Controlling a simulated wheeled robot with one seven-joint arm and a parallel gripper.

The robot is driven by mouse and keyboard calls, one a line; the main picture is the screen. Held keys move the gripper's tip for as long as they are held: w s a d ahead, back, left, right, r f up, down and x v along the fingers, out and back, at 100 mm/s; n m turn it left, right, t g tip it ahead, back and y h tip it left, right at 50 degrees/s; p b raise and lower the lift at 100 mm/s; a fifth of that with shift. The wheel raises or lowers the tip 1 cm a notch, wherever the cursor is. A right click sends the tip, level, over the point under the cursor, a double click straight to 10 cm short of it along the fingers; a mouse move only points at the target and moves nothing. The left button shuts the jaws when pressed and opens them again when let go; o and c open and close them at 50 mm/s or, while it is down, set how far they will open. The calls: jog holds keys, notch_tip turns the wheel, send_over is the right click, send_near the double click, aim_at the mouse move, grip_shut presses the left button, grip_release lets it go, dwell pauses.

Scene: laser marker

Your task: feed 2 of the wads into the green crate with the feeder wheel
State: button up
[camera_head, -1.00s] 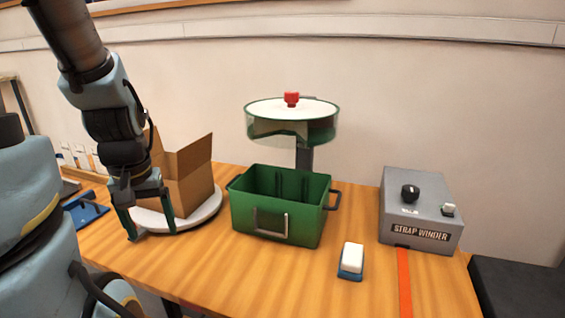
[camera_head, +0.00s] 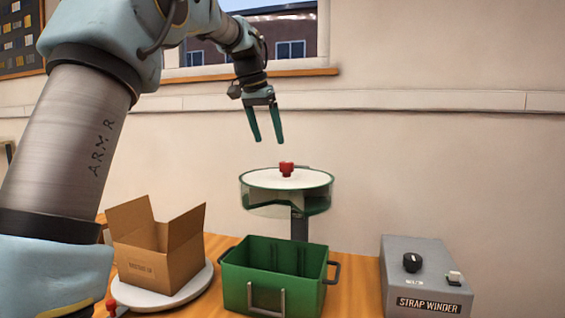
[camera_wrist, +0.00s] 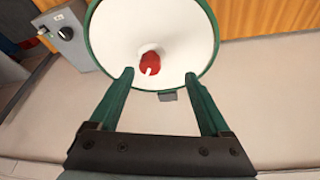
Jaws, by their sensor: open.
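The feeder wheel (camera_head: 287,190) is a round drum with a white top, green rim and clear side, on a grey post behind the green crate. A red knob (camera_head: 286,169) stands at the centre of its top. My gripper (camera_head: 267,140) is open and empty, above the wheel and slightly left of the knob. In the wrist view the knob (camera_wrist: 150,64) shows beyond and between the open fingers, apart from them. The green crate (camera_head: 262,297) stands on the table below and in front of the wheel; its visible inside looks empty. No wads can be made out.
An open cardboard box (camera_head: 157,252) stands on a round white plate (camera_head: 190,291) left of the crate. A grey strap winder (camera_head: 423,272) with a black knob is at right. The wall is behind the wheel.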

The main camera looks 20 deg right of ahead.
aim_at(287, 162)
jog(key=shift+m, duration=0.4)
jog(key=d+f, duration=0.2)
jog(key=w+d+f+p, duration=0.1)
jog(key=d+f, duration=0.1)
jog(key=f, duration=0.1)
jog(key=d+f+p, duration=0.1)
jog(key=d+f, duration=0.1)
jog(key=shift+w+f, duration=0.25)
grip_shut()
dwell(0.4)
dwell(0.4)
